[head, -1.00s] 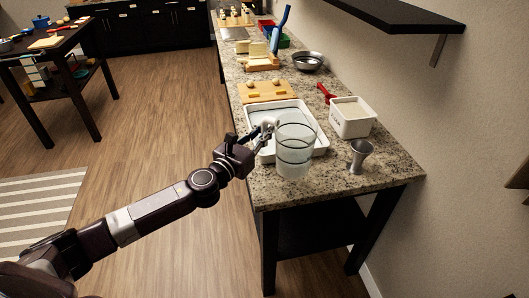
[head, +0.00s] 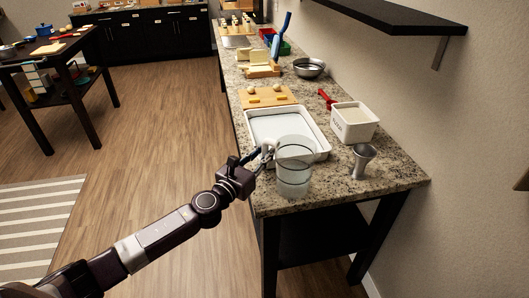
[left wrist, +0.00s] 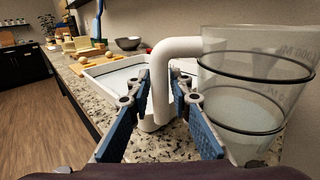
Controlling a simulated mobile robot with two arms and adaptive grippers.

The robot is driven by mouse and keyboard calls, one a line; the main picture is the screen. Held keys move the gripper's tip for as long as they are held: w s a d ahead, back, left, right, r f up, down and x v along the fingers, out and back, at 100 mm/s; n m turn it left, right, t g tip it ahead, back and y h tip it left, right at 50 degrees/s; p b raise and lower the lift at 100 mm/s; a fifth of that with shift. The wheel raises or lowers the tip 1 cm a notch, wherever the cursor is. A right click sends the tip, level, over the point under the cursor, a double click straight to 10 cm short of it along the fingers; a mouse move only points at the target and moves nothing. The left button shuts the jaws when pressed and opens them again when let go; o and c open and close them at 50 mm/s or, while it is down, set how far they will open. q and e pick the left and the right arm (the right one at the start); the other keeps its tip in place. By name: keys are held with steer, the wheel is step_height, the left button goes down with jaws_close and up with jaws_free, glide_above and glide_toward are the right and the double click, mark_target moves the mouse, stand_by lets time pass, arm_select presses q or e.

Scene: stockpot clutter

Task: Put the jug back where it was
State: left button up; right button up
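The jug (head: 294,170) is clear with dark rings and a white handle, and it is upright at the near end of the granite counter. In the left wrist view the jug (left wrist: 245,100) fills the right side, with a pale lower part that looks like liquid. My left gripper (head: 268,152) is at the jug's handle. In the left wrist view its blue-padded fingers (left wrist: 163,95) close on either side of the white handle. I cannot tell whether the jug's base touches the counter. My right gripper is not in view.
A white tray (head: 250,124) lies just behind the jug. A metal cup (head: 364,161) and a white square tub (head: 354,124) stand to its right. A cutting board (head: 268,98), a steel bowl (head: 310,68) and a red-handled tool (head: 326,98) are farther back.

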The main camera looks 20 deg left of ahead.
arm_select(q)
steer(key=shift+o, duration=1.1)
steer(key=shift+r, duration=0.15)
steer(key=shift+s, duration=0.35)
steer(key=s+a+b, duration=0.2)
steer(key=s, duration=0.9)
